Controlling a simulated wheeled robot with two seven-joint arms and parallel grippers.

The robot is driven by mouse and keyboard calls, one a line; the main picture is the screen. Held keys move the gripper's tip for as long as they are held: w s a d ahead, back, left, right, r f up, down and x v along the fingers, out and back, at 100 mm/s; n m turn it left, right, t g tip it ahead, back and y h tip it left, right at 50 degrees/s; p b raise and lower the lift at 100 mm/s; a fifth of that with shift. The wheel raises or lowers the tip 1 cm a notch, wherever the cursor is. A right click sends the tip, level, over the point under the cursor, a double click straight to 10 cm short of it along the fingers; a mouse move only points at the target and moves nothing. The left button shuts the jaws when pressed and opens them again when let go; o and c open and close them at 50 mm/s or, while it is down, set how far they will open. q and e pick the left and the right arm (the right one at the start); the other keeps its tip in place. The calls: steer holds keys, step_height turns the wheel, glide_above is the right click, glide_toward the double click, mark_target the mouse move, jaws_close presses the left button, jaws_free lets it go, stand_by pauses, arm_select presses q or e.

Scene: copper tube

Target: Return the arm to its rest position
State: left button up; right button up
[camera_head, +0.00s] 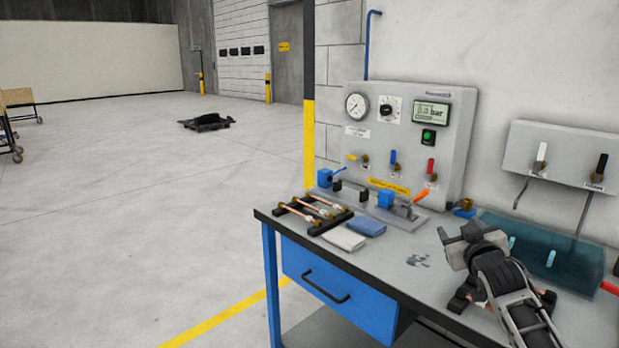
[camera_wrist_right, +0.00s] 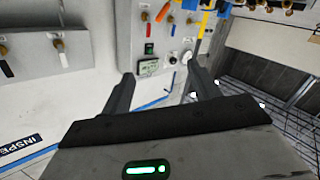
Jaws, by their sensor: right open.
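My right gripper (camera_head: 452,238) is above the right part of the workbench (camera_head: 391,272), its arm coming in from the lower right. In the right wrist view its two fingers (camera_wrist_right: 162,82) stand apart with nothing between them. Copper tubes (camera_head: 312,210) lie in a black rack at the left end of the bench, well away from the gripper. My left gripper is not in view.
A test panel (camera_head: 456,140) with gauge, display and coloured valves stands at the back of the bench. A translucent blue-green bin (camera_head: 570,262) is at the right, close to my right arm.

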steer(key=s+a+f+n+g+y, duration=0.1)
steer(key=s+a+f+g+y, duration=0.1)
steer(key=s+a+f, duration=0.6)
steer(key=s+a+f+g+y, duration=0.1)
steer(key=s+a+f, duration=0.1)
steer(key=s+f, duration=0.65)
steer(key=s+a+f+g, duration=0.1)
steer(key=s+a+f, duration=0.2)
steer(key=s, duration=0.4)
steer(key=s+a+f+g+y, duration=0.1)
steer(key=s+a+f, duration=0.2)
steer(key=s+f, duration=0.2)
steer(key=s+a+f+m+g+y, duration=0.1)
steer(key=s+f, duration=0.4)
steer(key=s, duration=0.5)
steer(key=shift+s+a+g, duration=0.15)
steer(key=shift+a+g, duration=0.35)
steer(key=shift+a, duration=0.75)
